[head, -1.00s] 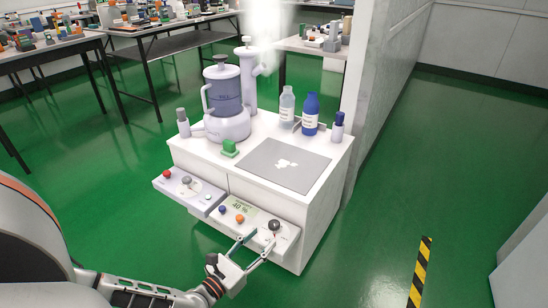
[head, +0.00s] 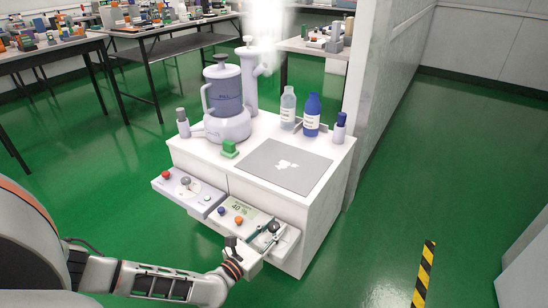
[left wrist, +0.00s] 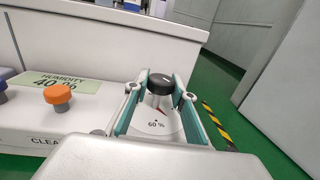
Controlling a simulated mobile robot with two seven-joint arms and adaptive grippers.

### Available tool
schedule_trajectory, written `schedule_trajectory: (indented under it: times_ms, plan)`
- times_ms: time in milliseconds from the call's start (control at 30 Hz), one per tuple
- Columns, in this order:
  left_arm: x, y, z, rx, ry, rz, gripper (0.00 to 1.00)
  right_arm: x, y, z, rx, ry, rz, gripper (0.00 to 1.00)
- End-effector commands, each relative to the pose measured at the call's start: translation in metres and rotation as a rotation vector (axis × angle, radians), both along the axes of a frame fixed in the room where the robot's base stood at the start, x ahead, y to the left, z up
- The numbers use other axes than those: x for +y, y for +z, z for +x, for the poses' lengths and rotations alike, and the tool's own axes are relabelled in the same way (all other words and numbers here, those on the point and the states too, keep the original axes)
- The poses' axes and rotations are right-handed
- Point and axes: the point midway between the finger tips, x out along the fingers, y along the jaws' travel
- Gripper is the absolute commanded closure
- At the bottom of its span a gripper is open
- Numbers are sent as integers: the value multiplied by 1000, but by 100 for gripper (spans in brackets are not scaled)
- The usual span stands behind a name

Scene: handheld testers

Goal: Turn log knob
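A dark round knob (head: 274,227) stands on the dial at the right end of the right-hand front panel (head: 225,229). The fingers are apart, and narrow gaps seem to show beside the knob in the left wrist view (left wrist: 160,98). No label naming it a log knob is readable. My right gripper is out of view.
The panel also has an orange button (left wrist: 57,94), a blue button (head: 221,210) and a "HUMIDITY 40 %" display (left wrist: 66,80). A left panel (head: 187,193) has its own knob. The white cabinet (head: 300,232) rises behind, bearing a humidifier (head: 226,97) and bottles.

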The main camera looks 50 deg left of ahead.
Motion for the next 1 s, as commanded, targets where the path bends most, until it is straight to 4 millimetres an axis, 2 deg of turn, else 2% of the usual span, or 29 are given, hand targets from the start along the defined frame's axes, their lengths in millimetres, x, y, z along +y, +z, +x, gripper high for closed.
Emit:
schedule_trajectory:
  times_ms: [467, 1000]
  plan:
    - [0, 2, 1, -4, 65, -5, 97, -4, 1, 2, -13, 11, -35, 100]
    - [-1, -2, -1, 2, 462, -8, 97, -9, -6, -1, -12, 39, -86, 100]
